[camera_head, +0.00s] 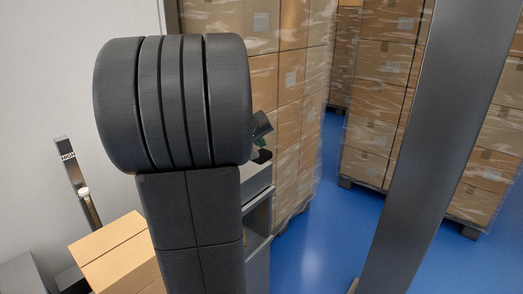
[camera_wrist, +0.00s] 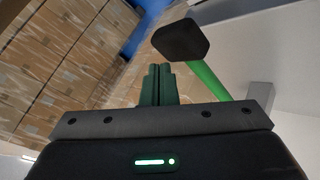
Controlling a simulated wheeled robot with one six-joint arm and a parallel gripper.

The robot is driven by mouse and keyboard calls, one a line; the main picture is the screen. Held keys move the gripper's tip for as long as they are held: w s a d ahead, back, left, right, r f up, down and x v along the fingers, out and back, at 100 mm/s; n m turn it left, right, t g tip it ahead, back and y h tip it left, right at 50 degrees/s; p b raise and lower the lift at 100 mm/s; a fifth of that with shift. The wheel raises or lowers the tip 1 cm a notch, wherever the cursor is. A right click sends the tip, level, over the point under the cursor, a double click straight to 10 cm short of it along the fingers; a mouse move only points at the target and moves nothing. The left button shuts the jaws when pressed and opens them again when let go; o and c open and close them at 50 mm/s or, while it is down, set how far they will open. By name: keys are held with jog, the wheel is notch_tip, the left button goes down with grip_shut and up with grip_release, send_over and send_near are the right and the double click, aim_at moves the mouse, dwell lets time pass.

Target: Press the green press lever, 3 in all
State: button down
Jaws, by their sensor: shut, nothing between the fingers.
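The green press lever (camera_wrist: 207,77) shows in the wrist view as a green rod with a black knob (camera_wrist: 180,40) at its end. My gripper (camera_wrist: 158,75) has dark green fingers, shut together with nothing between them. In the wrist view the fingertips lie just left of and below the knob. I see a gap in the picture but cannot judge the depth between them. The lower end of the rod is hidden behind my gripper's body. In the head view my arm hides most of this spot; only small dark and green bits show at its right edge.
A grey stand (camera_head: 257,225) is partly hidden behind my arm. Wrapped pallet stacks of cartons (camera_head: 380,110) stand behind and to the right. Blue floor (camera_head: 325,225) is clear between.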

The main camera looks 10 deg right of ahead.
jog(key=shift+r+p, duration=1.85)
jog(key=shift+r, duration=0.7)
